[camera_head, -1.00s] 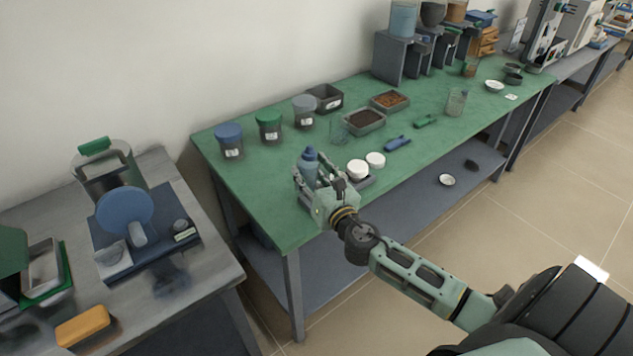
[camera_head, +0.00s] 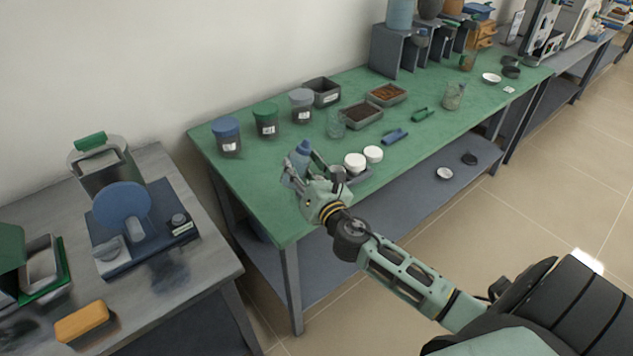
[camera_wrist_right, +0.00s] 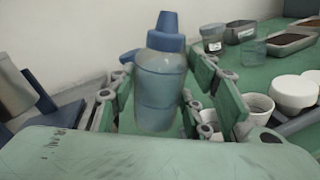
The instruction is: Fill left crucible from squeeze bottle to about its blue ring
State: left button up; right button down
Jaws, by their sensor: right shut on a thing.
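The squeeze bottle (camera_head: 301,158), clear with a blue cap, is in my right gripper (camera_head: 300,176) above the front left of the green bench. In the right wrist view the bottle (camera_wrist_right: 160,92) stands nearly upright between the fingers, with blue-tinted liquid inside. An open white crucible (camera_wrist_right: 258,106) is to the right of the fingers there; its inside and any blue ring cannot be made out. Two white round pieces, a nearer one (camera_head: 355,162) and a farther one (camera_head: 373,153), sit at a grey tray (camera_head: 361,178) right of the gripper. My left gripper is out of view.
Labelled jars with blue (camera_head: 227,128), green (camera_head: 266,110) and grey lids stand along the back. A glass beaker (camera_head: 336,124), a tray of dark material (camera_head: 363,116) and blue tongs (camera_head: 396,136) lie beyond the crucibles. The bench's front left is clear.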

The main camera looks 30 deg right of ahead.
jog(key=shift+a+m, duration=0.1)
jog(key=shift+m, duration=0.2)
jog(key=shift+w+a+m, duration=0.1)
jog(key=shift+a+m, duration=0.3)
jog(key=shift+m, duration=0.4)
jog(key=shift+a+f+m+b, duration=0.15)
jog(key=shift+a+m+b, duration=0.25)
jog(key=shift+m, duration=0.5)
jog(key=shift+a+f+m+b, duration=0.2)
jog(key=shift+a+m+b, duration=0.1)
jog(key=shift+m, duration=0.3)
jog(key=shift+w+m, duration=0.1)
jog(key=shift+m, duration=0.2)
